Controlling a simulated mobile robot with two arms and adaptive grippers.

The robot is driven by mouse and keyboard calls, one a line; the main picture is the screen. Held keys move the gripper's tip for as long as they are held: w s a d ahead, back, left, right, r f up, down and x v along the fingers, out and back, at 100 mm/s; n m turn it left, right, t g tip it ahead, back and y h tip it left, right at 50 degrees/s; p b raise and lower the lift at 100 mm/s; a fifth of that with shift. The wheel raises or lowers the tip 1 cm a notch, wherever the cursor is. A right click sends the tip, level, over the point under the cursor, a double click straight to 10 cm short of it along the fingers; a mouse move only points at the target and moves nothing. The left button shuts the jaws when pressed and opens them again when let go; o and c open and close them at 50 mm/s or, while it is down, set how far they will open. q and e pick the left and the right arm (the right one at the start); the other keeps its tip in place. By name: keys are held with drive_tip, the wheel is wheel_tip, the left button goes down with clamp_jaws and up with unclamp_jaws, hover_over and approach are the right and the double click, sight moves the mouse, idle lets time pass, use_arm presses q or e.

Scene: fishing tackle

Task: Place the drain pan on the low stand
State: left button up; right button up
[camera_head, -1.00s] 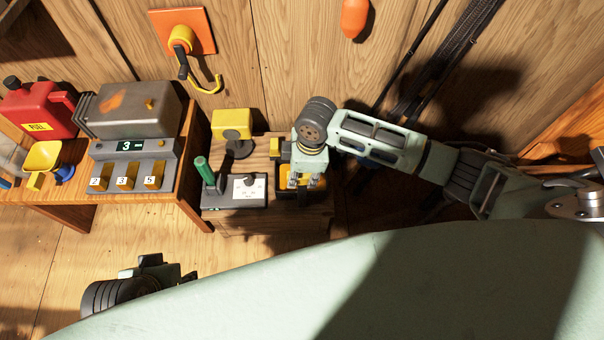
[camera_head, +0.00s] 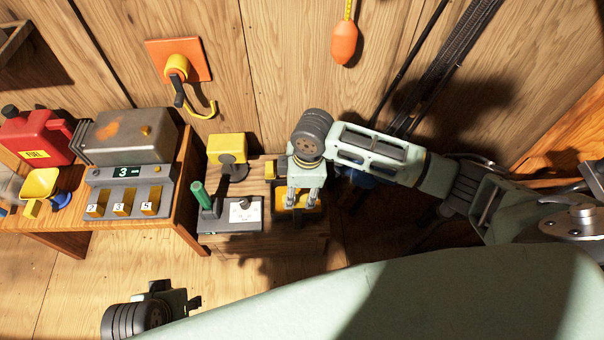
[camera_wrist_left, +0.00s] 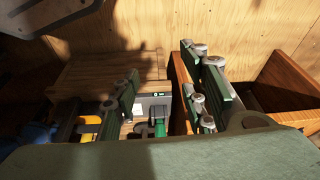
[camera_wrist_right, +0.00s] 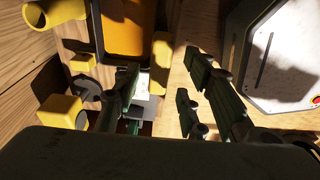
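The drain pan (camera_head: 298,213), orange-yellow with a dark rim, rests at the right end of the low wooden stand (camera_head: 272,243). My right gripper (camera_head: 304,199) hangs over the pan and covers part of it. In the right wrist view the pan (camera_wrist_right: 128,32) shows at the top, outside the gap between the open, empty fingers (camera_wrist_right: 162,95). My left gripper (camera_wrist_left: 168,95) is open and empty in its wrist view, with part of the pan (camera_wrist_left: 88,138) beyond it at left.
A grey box with a green lever (camera_head: 244,212) stands left of the pan, with a yellow-headed device (camera_head: 227,149) behind it. A taller wooden table (camera_head: 150,228) at left holds a metal tank (camera_head: 125,133), a red fuel can (camera_head: 35,140) and a yellow funnel (camera_head: 40,184).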

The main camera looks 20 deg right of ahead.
use_arm(q)
wheel_tip(320, 180, down, 8)
drive_tip(key=p, duration=0.2)
drive_tip(key=shift+s, duration=0.25)
use_arm(e)
wheel_tip(320, 180, up, 8)
drive_tip(key=shift+s+d, duration=0.2)
drive_tip(key=shift+d, duration=0.25)
use_arm(q)
drive_tip(key=shift+f, duration=0.1)
